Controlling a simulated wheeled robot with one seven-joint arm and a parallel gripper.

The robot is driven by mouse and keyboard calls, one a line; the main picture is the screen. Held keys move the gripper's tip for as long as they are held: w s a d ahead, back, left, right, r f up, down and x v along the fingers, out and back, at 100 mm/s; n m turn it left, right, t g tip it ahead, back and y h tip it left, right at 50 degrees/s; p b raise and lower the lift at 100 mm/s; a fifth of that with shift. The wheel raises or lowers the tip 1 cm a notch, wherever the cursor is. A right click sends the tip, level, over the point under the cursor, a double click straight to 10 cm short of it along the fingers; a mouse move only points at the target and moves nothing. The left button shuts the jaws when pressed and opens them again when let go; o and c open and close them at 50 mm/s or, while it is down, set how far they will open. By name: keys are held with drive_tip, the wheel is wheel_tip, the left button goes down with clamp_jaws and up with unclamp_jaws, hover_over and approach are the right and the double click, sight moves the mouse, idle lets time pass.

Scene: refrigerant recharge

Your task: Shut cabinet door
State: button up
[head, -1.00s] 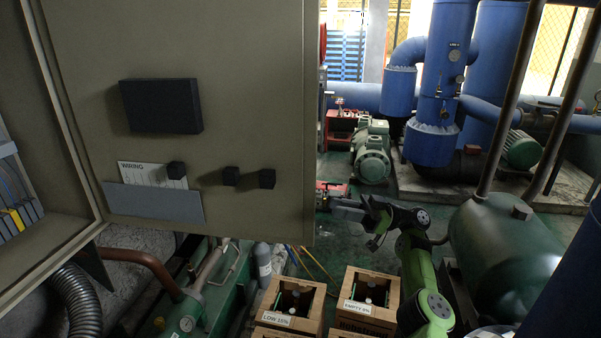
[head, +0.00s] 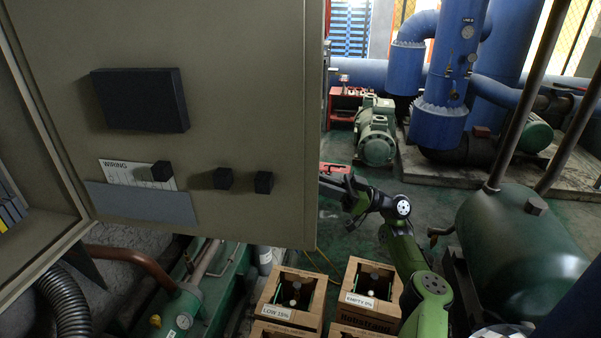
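The cabinet door (head: 240,100) is a large beige panel. It stands wide open, its inner face toward me, with a black box, a wiring card in a grey pocket and small black knobs on it. The open cabinet (head: 28,235) is at the left edge, with part of its inside showing. My green and black arm reaches up from the lower right. I cannot tell whether the gripper touches the door.
Wooden crates labelled LOW 15% (head: 291,300) and EMPTY 0% (head: 371,287) stand on the floor below the door. A green tank (head: 520,240) is at right. A corrugated hose (head: 66,302) and a green machine (head: 205,290) with a gauge lie under the cabinet. Green floor is clear behind my arm.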

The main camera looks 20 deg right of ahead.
sight(301, 178)
drive_tip(key=x, duration=0.6)
clamp_jaws()
